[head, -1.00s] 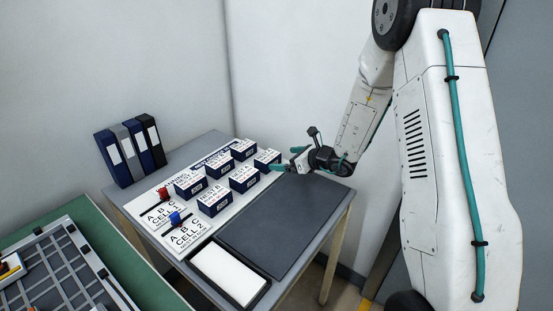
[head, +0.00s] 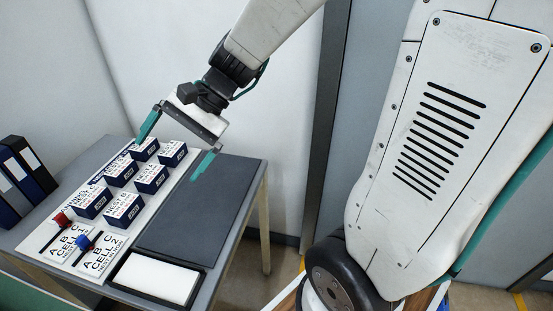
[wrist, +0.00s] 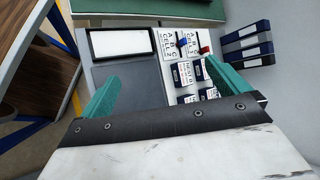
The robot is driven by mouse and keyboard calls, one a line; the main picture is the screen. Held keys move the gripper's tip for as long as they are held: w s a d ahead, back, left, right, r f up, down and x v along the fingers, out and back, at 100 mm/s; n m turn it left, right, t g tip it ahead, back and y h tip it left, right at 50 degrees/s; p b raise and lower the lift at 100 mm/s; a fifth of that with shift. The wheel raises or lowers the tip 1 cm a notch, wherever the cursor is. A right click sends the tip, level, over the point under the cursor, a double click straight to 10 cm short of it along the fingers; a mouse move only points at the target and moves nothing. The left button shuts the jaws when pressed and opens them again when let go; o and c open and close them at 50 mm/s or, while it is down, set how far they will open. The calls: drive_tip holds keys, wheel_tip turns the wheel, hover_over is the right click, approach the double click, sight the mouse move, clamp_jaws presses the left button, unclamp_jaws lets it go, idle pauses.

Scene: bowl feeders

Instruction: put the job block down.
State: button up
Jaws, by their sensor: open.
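Several dark-blue blocks with white printed tops stand upright in two rows on a white planning board (head: 48,218). The far-right block (head: 172,153) and the far-left block (head: 146,148) are nearest my gripper. I cannot tell which one is the job block. My gripper (head: 170,160) is wide open and empty, with its teal fingers spread above the far end of the board. One finger is over the far-left side, the other over the edge of the dark mat. In the wrist view my gripper (wrist: 162,75) has nothing between its fingers, and some blocks (wrist: 190,85) are partly hidden behind one finger.
A bare dark grey mat (head: 190,225) lies right of the board. A white pad in a black tray (head: 157,278) lies in front. Red (head: 61,219) and blue (head: 83,242) sliders sit on the board. Binders (head: 22,178) stand at left.

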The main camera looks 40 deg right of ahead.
drive_tip(key=s+d+r+n+h, duration=0.1)
drive_tip(key=s+d+n+h, duration=0.3)
drive_tip(key=s, duration=0.4)
drive_tip(key=s+d+r+n+h, duration=0.1)
drive_tip(key=s+d+n+h, duration=0.4)
drive_tip(key=s, duration=0.4)
drive_tip(key=shift+s+d+r, duration=0.2)
drive_tip(key=shift+s+d, duration=0.05)
drive_tip(key=shift+d, duration=0.4)
